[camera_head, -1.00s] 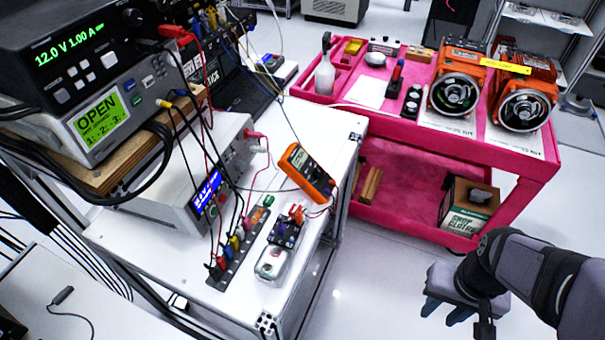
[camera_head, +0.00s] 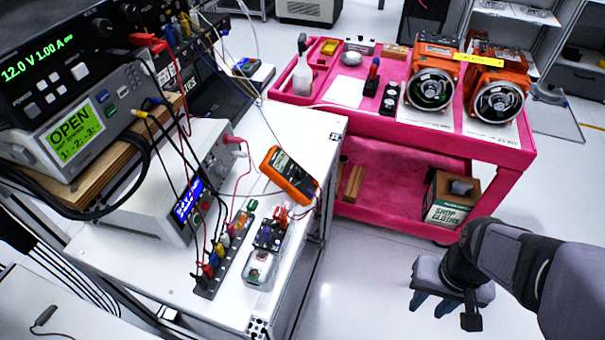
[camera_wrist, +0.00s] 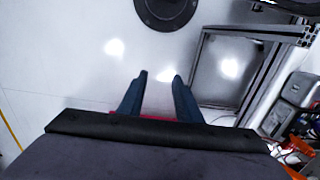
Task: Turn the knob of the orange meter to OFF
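The orange meter (camera_head: 290,175) lies on the white bench top near its right edge, its dark face turned up. Its knob is too small to read in the head view. My gripper (camera_head: 434,304) is low at the right, over the floor, well to the right of the bench and apart from the meter. In the wrist view my gripper's two blue fingers (camera_wrist: 158,92) stand apart with nothing between them. A bit of orange shows at the right edge of the wrist view; I cannot tell what it is.
A pink cart (camera_head: 420,137) with two orange units stands behind. Left of the meter are a terminal strip (camera_head: 222,262), a small clear box (camera_head: 260,268) and stacked instruments (camera_head: 70,130) with hanging cables. Red leads run by the meter. The floor between bench and gripper is clear.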

